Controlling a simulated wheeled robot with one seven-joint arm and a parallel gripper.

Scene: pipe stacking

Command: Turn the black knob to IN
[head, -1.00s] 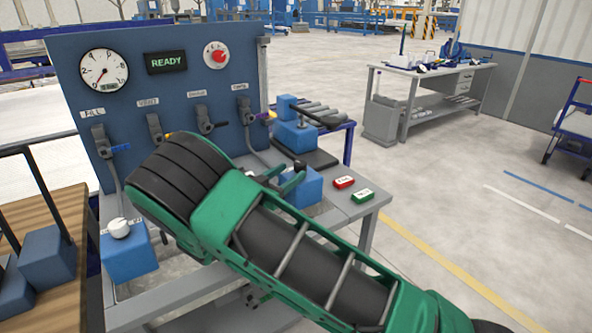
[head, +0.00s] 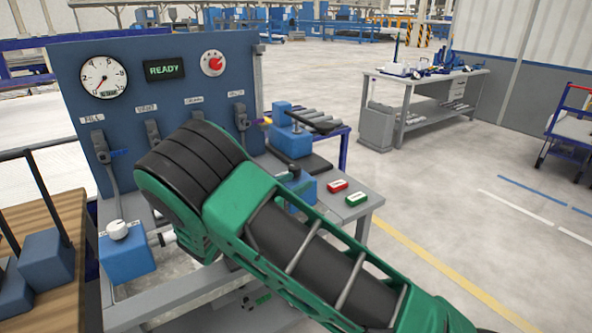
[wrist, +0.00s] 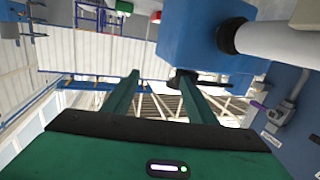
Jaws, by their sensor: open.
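The wrist view shows a blue box (wrist: 195,35) at the upper right, very near my gripper (wrist: 158,76). My gripper is open, with its two green fingers apart. A small black part, apparently the black knob (wrist: 184,78), shows at the box's edge by the right fingertip. I cannot tell if they touch. No knob marking can be read. In the head view, my green and black arm covers most of my gripper and the knob. Part of the blue box (head: 305,190) shows past the arm.
A blue panel carries a gauge (head: 104,77), a READY display (head: 164,70), a red knob (head: 213,63) and several valve levers. A white knob (head: 118,229) sits on another blue box at left. Red (head: 337,186) and green (head: 358,199) buttons lie right of my arm.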

